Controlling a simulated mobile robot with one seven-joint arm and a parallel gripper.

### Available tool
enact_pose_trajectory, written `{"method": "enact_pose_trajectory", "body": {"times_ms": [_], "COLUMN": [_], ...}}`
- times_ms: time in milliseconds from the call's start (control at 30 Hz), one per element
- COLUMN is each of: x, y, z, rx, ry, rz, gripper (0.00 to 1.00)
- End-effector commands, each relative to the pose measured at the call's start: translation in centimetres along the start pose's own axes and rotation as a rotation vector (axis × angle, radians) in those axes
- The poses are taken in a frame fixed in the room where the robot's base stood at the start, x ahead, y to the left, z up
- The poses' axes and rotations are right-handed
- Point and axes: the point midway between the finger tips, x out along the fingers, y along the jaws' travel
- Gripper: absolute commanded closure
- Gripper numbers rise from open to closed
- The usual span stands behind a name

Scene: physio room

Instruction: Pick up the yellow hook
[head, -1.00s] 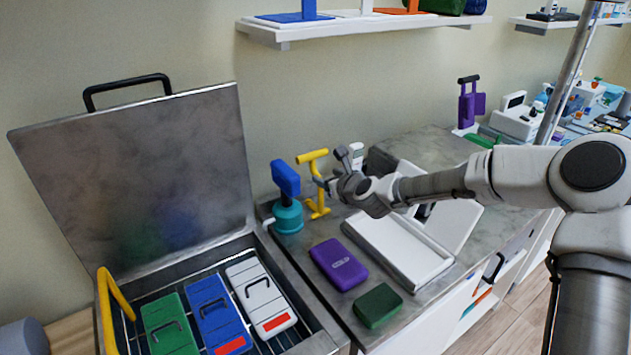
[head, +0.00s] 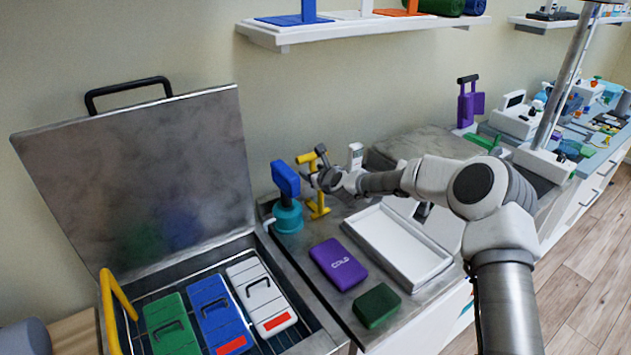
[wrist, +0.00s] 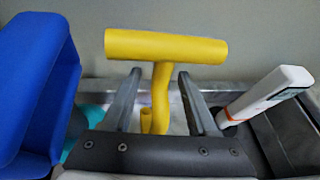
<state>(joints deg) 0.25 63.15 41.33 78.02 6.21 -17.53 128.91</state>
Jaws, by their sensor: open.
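The yellow hook (head: 318,203) stands upright on the counter near the wall, with a crossbar at its top and a curved foot. In the wrist view the yellow hook (wrist: 165,48) rises straight ahead, its stem showing between my two fingers. My gripper (wrist: 158,85) is open, one finger on each side of the stem, with the crossbar above. I cannot tell how deep the stem sits between the fingers. In the head view my gripper (head: 316,172) covers part of the hook's upper stem.
A blue-topped teal device (head: 287,218) stands close on the left. A white-and-grey handheld device (wrist: 268,92) is close on the right. A white tray (head: 400,245), a purple cold pack (head: 338,263) and a green block (head: 377,306) lie nearer. An open metal bin (head: 140,170) is at left.

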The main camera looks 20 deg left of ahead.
Motion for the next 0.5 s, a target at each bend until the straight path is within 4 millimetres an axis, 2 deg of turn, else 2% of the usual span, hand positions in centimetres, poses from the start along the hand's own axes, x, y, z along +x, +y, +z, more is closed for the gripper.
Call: {"method": "enact_pose_trajectory", "body": {"times_ms": [200,500], "x": [2.0,2.4], "y": [0.1,0.0], "z": [0.1,0.0], "rx": [-0.001,0.0], "ry": [-0.001,0.0], "rz": [0.001,0.0], "gripper": [0.41,0.41]}}
